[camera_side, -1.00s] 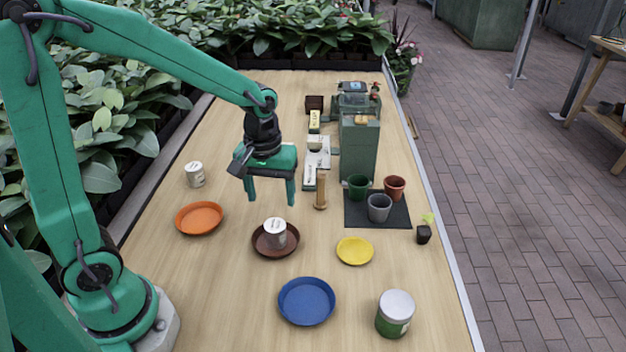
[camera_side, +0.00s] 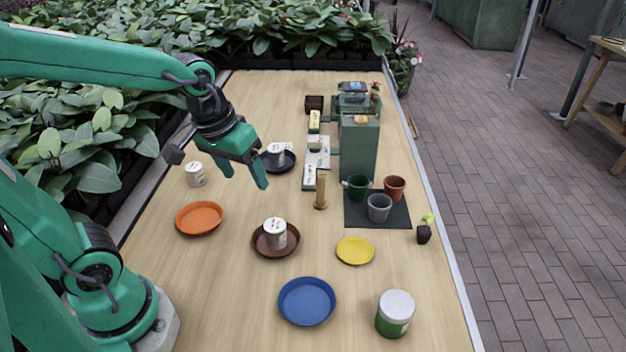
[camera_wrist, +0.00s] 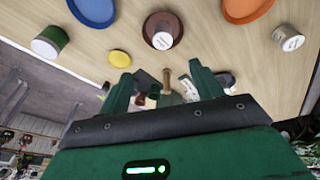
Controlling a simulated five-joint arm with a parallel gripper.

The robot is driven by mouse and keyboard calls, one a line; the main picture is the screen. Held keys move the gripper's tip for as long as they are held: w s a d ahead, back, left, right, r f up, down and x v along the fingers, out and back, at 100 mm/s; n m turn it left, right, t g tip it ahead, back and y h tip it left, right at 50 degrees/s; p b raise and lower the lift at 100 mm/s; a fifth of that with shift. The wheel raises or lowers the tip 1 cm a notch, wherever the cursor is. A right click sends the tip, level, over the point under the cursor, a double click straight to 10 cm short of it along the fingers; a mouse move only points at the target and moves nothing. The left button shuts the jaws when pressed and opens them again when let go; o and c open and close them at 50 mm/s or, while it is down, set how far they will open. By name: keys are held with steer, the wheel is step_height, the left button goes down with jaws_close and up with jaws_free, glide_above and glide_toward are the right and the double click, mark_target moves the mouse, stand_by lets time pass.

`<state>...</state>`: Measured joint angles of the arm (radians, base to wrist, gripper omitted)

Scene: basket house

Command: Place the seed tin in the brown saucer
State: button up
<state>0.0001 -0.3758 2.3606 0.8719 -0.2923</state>
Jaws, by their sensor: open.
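A small pale tin (camera_side: 275,232) with dark label marks stands upright inside the brown saucer (camera_side: 256,247) near the table's middle. The label is too small to read. In the wrist view the tin (camera_wrist: 162,40) sits in the brown saucer (camera_wrist: 163,20). Two similar pale tins show: one (camera_side: 195,174) bare on the table at left, one (camera_side: 277,152) in a dark saucer (camera_side: 288,166) behind. I cannot tell by label which is the seed tin. My gripper (camera_side: 245,179) is open and empty, tilted, raised above the table, behind and left of the brown saucer and apart from it.
Around the brown saucer are an orange saucer (camera_side: 199,218), a blue saucer (camera_side: 307,302), a yellow saucer (camera_side: 355,251) and a green-and-white jar (camera_side: 395,313). A wooden peg (camera_side: 321,193), a dark mat (camera_side: 360,218) with pots and a green machine (camera_side: 360,150) stand right of my gripper.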

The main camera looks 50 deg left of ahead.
steer(key=s+r+m+t, duration=0.2)
steer(key=s+r+m, duration=0.1)
steer(key=s, duration=0.2)
steer(key=shift+s+r, duration=0.25)
steer(key=shift+s, duration=0.15)
